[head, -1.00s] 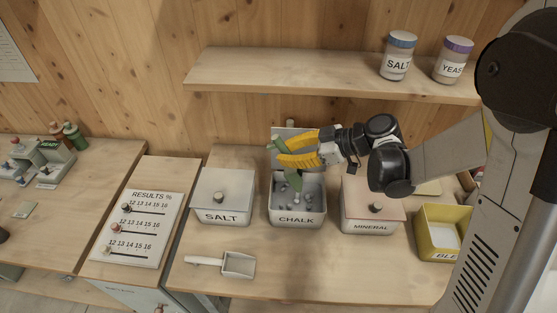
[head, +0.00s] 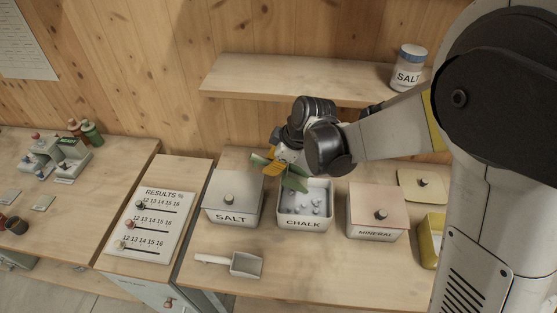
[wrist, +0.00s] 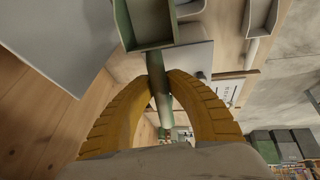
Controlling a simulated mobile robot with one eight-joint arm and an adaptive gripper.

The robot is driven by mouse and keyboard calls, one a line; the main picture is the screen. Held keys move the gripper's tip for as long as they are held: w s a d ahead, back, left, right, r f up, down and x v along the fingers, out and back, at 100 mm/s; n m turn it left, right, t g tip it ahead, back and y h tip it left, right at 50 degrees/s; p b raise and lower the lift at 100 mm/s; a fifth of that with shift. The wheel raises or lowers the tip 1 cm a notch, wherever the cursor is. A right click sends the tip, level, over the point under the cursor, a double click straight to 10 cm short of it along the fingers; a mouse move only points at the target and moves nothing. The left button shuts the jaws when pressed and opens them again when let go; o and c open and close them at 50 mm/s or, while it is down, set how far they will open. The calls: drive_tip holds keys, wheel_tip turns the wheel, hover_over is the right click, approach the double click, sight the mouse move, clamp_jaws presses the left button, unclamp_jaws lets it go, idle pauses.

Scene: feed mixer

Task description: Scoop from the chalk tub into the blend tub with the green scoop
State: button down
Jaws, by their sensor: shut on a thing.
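My gripper (head: 275,164), with yellow fingers, is shut on the handle of the green scoop (head: 296,182), over the back left of the chalk tub (head: 303,224). In the wrist view the fingertips (wrist: 160,76) pinch the scoop's handle, and the scoop's bowl (wrist: 150,25) is at the top. I cannot tell whether the bowl holds anything. The chalk tub is open, with pale lumps inside. The yellow blend tub (head: 431,240) stands at the right, mostly hidden behind my arm.
The lidded salt tub (head: 232,198) is left of the chalk tub, and the lidded mineral tub (head: 377,208) right of it. A white scoop (head: 245,264) lies in front. A shelf (head: 300,84) with a salt jar (head: 409,68) runs above. The bench front is mostly clear.

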drive_tip(key=shift+a+f+h, duration=0.35)
drive_tip(key=shift+a+h, duration=0.15)
drive_tip(key=shift+a, duration=0.05)
drive_tip(key=shift+d, duration=0.15)
drive_tip(key=shift+f, duration=0.1)
drive_tip(key=r+h, duration=0.1)
drive_tip(key=h, duration=0.1)
drive_tip(key=a+r+h+p, duration=0.1)
drive_tip(key=shift+a+r+h, duration=0.25)
drive_tip(key=shift+a+h, duration=0.05)
drive_tip(key=shift+h, duration=0.1)
drive_tip(key=shift+f, duration=0.1)
